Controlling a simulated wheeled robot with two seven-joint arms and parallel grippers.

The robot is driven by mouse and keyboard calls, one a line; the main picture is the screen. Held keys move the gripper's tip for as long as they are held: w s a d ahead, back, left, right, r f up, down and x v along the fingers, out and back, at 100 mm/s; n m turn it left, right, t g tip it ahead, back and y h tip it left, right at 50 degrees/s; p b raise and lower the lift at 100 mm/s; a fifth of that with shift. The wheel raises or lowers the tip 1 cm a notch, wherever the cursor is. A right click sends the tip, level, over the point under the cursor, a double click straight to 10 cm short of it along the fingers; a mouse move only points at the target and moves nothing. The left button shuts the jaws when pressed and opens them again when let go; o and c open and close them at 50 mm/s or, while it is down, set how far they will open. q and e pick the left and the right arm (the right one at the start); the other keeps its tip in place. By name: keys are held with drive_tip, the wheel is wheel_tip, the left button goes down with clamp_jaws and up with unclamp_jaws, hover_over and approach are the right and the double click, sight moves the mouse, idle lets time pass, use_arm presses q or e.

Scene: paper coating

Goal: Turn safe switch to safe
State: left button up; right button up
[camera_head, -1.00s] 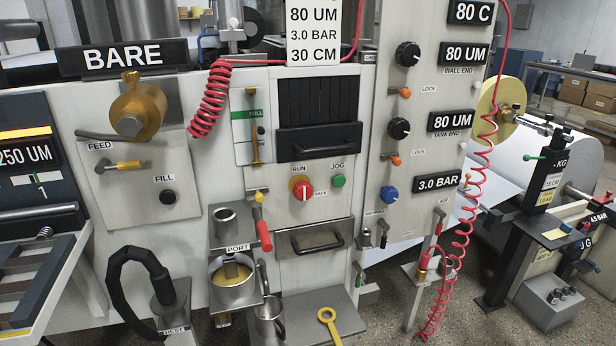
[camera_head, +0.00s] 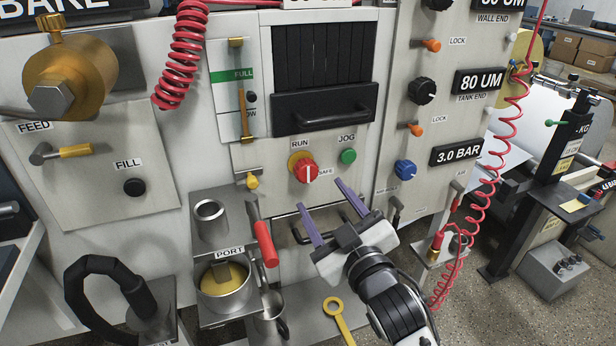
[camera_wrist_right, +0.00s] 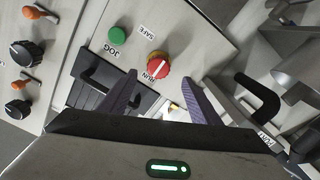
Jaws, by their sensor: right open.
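The safe switch is a red round knob (camera_head: 305,171) on a yellow ring, on the white panel between the RUN label and the SAFE label. Its white mark stands about upright in the head view. My right gripper (camera_head: 325,204) is open and empty, just below and to the right of the knob, with its purple fingers pointing up toward the panel. In the right wrist view the knob (camera_wrist_right: 158,70) lies ahead, between and beyond the two fingertips, apart from them. My left gripper is not in view.
A green JOG button (camera_head: 348,156) sits right of the knob. A yellow-tipped valve (camera_head: 252,181) and a red-handled lever (camera_head: 264,242) are to its left. A drawer handle (camera_head: 310,226) is behind my fingers. A coiled red hose (camera_head: 490,170) hangs at the right.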

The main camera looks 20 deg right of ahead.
sight(308, 175)
drive_tip(key=w, duration=1)
drive_tip(key=shift+w+a+r, duration=0.1)
drive_tip(key=shift+a+r, duration=0.05)
drive_tip(key=c, duration=1.1)
